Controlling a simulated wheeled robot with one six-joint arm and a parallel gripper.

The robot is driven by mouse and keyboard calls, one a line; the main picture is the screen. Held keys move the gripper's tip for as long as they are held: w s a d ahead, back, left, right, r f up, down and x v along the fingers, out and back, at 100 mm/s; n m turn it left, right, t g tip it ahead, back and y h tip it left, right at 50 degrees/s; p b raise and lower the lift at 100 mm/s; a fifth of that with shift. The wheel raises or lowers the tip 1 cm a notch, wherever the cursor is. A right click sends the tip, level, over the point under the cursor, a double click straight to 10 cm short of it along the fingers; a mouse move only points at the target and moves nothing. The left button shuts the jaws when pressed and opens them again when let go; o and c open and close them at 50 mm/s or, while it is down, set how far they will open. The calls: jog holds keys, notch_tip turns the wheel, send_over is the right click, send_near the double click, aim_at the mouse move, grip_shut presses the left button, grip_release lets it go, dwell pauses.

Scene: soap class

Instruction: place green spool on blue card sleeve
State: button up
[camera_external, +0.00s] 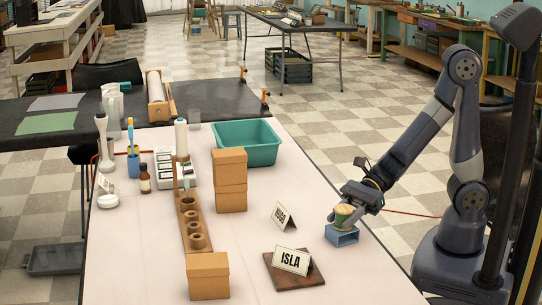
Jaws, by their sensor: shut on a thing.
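The green spool (343,217), green with tan ends, is near the right edge of the white table. My gripper (346,207) is shut on it from above and partly hides it. The blue card sleeve (342,239), a small open-ended blue box, lies on the table directly under the spool. The spool's lower end is at the sleeve's top; I cannot tell whether it touches or hangs just above. The spool looks roughly upright.
An ISLA name card (291,260) stands on a brown board (276,277) to the left, with another tent card (283,216) behind it. Cardboard boxes (230,189), a wooden rack (190,240) and a teal bin (262,150) stand farther left and back. The front right table is clear.

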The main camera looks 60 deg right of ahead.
jog(key=shift+f, duration=0.15)
jog(key=o, duration=1)
jog(key=shift+d+r, duration=0.2)
jog(key=shift+r, duration=0.1)
jog(key=p+v, duration=0.3)
jog(key=v, duration=0.8)
jog(key=shift+s+d+r, duration=0.1)
jog(key=shift+s+d, duration=0.05)
jog(key=shift+d, duration=0.05)
